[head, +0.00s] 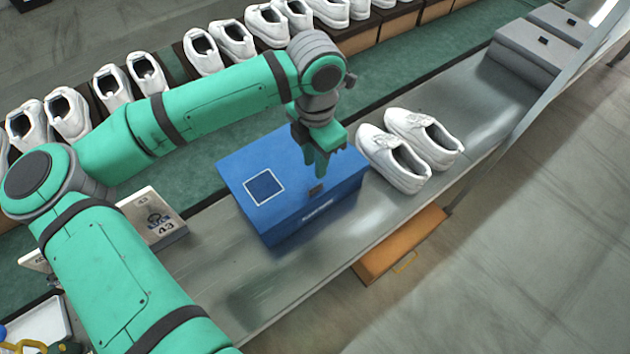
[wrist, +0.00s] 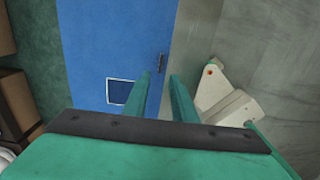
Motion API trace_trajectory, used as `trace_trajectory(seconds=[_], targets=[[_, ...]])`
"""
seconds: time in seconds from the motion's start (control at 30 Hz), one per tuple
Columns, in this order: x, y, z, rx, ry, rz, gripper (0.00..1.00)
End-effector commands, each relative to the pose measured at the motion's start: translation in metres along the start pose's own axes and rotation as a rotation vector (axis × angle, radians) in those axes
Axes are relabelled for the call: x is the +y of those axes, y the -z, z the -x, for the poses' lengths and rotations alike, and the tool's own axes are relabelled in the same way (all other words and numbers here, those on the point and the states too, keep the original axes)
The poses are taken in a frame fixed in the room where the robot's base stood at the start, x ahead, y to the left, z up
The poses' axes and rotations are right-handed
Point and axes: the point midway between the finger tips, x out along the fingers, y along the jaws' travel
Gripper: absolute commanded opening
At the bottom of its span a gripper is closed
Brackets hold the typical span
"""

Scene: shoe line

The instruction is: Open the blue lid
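The blue box (head: 290,226) stands on the grey metal counter, and its blue lid (head: 240,163) lies flat and closed on top. The lid has a white-framed dark square (head: 264,187) and a small dark tab (head: 316,190) near its front edge. My gripper (head: 318,170) is above the lid, pointing down, close to the tab. In the wrist view the gripper's two fingers (wrist: 160,88) are apart with nothing between them, and the tab (wrist: 161,62) shows just beyond them on the blue lid (wrist: 105,40). Whether a fingertip touches the lid is unclear.
A pair of white shoes (head: 408,150) stands right of the box on the metal counter (head: 480,110). A small box marked 43 (head: 165,220) lies to its left. More white shoes (head: 205,50) line the back on dark boxes. An orange drawer (head: 395,250) sits below the counter's front edge.

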Motion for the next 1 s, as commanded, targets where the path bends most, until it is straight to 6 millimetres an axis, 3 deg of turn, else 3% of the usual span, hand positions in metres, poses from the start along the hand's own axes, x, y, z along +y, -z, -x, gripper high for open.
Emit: trace_trajectory(seconds=[0.3,0.5,0.97,1.0], targets=[[-0.002,0.000,-0.057,-0.002,0.006,-0.001,0.24],[-0.001,0.000,-0.082,-0.002,0.004,-0.001,0.24],[-0.002,-0.001,-0.092,-0.002,0.003,-0.003,0.24],[-0.002,-0.001,-0.092,-0.002,0.003,-0.003,0.15]])
